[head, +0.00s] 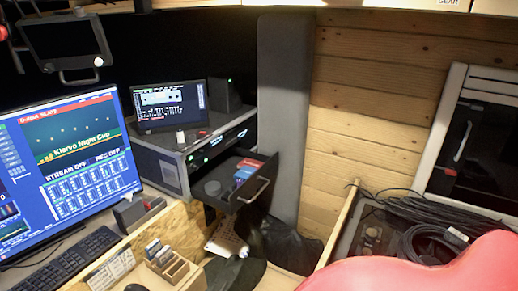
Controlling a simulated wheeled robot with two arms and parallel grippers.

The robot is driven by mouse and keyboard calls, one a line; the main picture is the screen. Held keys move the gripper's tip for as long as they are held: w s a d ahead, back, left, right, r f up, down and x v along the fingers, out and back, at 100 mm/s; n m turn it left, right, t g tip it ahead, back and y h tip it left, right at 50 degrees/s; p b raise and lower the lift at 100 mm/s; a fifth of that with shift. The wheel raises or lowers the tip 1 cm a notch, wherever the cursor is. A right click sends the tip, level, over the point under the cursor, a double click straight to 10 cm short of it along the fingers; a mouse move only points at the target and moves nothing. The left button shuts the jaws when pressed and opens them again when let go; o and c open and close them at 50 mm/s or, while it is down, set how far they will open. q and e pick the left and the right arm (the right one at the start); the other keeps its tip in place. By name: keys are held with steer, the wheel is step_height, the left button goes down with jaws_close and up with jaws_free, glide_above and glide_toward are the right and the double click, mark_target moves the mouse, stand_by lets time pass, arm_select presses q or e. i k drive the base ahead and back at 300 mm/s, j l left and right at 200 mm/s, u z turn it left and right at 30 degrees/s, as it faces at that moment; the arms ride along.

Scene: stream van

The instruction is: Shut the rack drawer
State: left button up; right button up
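The rack drawer (222,203) is black and stands pulled out from the rack case (168,165), toward the right. Its pale bar handle (256,190) is on the front panel. Inside it lie a round grey item (212,188) and small blue and red packets (246,170). Neither of my grippers is in view.
A monitor (72,145), keyboard (62,262) and wooden card holder (172,266) stand at left. A grey padded column (280,110) rises behind the drawer. A wooden-edged bin with coiled cables (425,240) and a large smooth red surface (440,272) are at right.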

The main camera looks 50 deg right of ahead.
mark_target(222, 169)
steer(key=j+z, duration=0.15)
steer(key=z, duration=0.25)
steer(key=j+z, duration=0.1)
steer(key=z, duration=0.35)
steer(key=j+z, duration=0.15)
steer(key=z, duration=0.25)
steer(key=k+j+z, duration=0.1)
steer(key=z, duration=0.35)
steer(key=l+u, duration=0.1)
steer(key=l, duration=0.1)
